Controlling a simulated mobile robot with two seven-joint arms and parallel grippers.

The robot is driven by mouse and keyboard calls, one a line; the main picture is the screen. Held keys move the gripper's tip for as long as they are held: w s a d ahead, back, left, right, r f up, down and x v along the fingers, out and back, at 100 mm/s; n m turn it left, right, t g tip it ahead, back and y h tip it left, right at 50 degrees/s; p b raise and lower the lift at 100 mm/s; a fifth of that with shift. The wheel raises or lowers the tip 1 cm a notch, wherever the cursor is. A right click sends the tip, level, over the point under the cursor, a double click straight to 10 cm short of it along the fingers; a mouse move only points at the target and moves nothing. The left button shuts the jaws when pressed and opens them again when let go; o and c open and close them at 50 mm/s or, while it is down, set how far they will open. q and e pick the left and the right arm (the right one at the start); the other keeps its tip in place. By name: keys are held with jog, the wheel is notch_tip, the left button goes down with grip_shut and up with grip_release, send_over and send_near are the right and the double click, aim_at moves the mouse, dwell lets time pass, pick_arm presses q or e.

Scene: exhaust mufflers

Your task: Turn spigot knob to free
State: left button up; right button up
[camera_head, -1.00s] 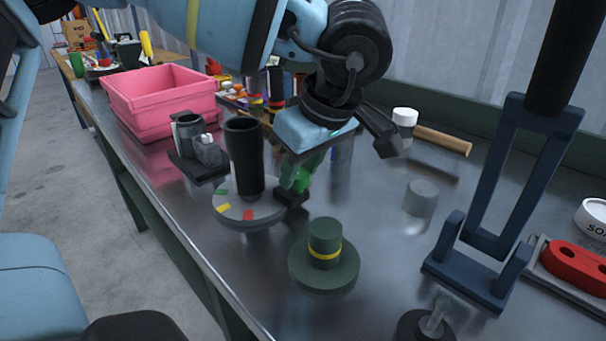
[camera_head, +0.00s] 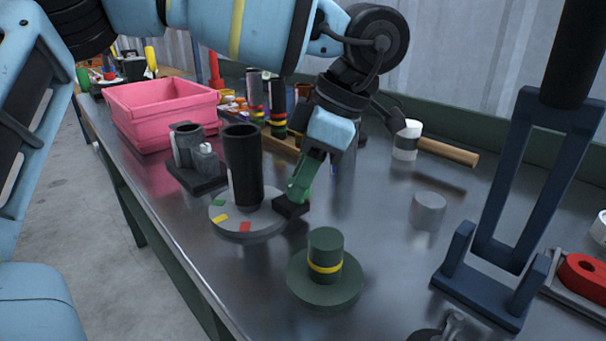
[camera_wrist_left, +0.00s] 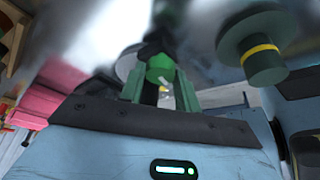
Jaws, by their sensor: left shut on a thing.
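A round grey disc (camera_head: 247,222) with yellow, red and green marks carries an upright black cylinder (camera_head: 242,165). A small black block (camera_head: 291,207) sits at the disc's right side, with a bright green knob (camera_head: 299,190) at it. My left gripper (camera_head: 304,180) reaches down from above and is shut on this green knob. In the left wrist view the green knob (camera_wrist_left: 160,69) lies between the two greenish fingers (camera_wrist_left: 160,88), with dark parts of the fixture behind it. The fingers partly hide the knob in the head view. My right gripper is in neither view.
A dark green stepped cylinder with a yellow band (camera_head: 325,269) stands in front. A pink bin (camera_head: 160,112) and a grey fixture (camera_head: 195,160) are at the left.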

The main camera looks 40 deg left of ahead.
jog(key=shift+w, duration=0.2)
pick_arm(q)
jog(key=shift+n, duration=0.3)
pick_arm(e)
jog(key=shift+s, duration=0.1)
pick_arm(q)
jog(key=o, duration=0.9)
jog(key=shift+c, duration=0.2)
jog(key=shift+o, duration=0.5)
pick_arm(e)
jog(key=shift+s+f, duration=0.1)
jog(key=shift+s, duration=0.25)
pick_arm(q)
jog(key=p+v, duration=0.2)
jog(key=v, duration=0.6)
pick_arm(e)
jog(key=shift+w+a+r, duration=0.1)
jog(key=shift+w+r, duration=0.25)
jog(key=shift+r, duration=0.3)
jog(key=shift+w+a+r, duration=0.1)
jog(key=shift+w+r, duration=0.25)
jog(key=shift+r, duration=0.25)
